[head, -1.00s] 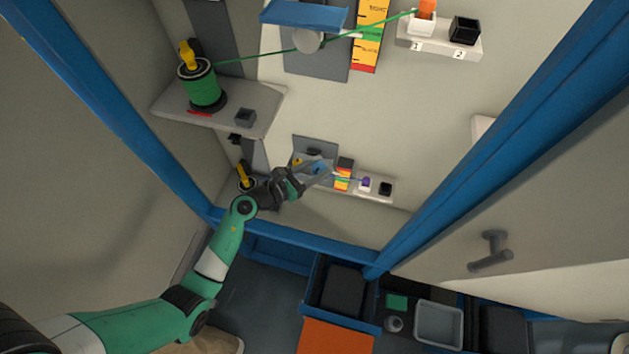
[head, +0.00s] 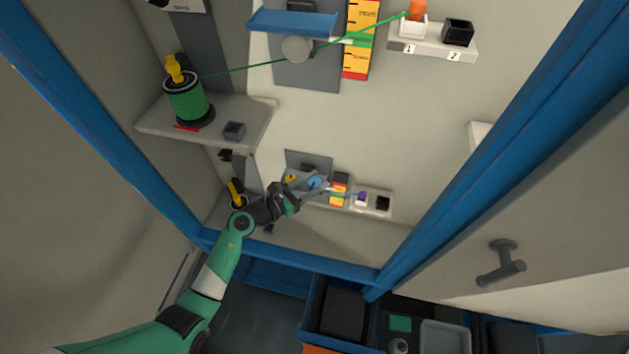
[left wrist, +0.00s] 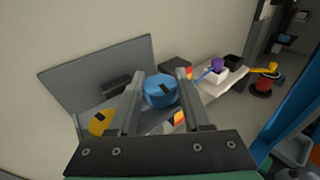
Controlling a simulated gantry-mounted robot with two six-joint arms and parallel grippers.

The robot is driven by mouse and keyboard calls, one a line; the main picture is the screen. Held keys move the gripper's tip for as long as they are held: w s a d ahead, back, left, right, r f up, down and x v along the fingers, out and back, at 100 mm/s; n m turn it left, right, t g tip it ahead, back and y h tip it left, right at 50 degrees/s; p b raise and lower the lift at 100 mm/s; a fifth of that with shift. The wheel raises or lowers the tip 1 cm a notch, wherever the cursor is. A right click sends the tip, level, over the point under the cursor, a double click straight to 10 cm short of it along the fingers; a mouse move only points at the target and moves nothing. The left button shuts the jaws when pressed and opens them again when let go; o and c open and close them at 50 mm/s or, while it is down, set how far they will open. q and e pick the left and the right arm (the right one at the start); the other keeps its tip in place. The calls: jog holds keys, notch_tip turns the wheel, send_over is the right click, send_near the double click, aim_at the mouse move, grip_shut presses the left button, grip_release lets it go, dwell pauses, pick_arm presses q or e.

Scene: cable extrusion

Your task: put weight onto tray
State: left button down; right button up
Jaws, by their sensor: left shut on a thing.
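My left gripper (head: 308,190) is shut on a blue round weight (left wrist: 160,90) with a dark slot on top. The blue weight also shows in the head view (head: 314,182), at the lower station. A yellow weight (left wrist: 101,123) of the same kind sits on the grey tray (left wrist: 85,118), left of the fingers. The yellow weight shows small in the head view (head: 290,178). The blue weight is over or at the right part of the tray; I cannot tell whether it touches it. My right gripper is not in view.
A grey back panel (left wrist: 75,72) stands behind the tray. A small ledge (head: 371,202) with a white and a black cup lies to the right, and a spool with a yellow top (head: 235,194) to the left. An upper station has a blue tray (head: 292,22) and a green spool (head: 186,102).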

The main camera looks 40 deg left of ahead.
pick_arm(q)
notch_tip(320, 180, down, 4)
jog(key=b, duration=0.2)
jog(key=shift+r+b, duration=0.2)
jog(key=shift+b, duration=0.1)
jog(key=c, duration=0.6)
grip_release()
jog(key=o, duration=0.3)
jog(key=shift+d, duration=0.1)
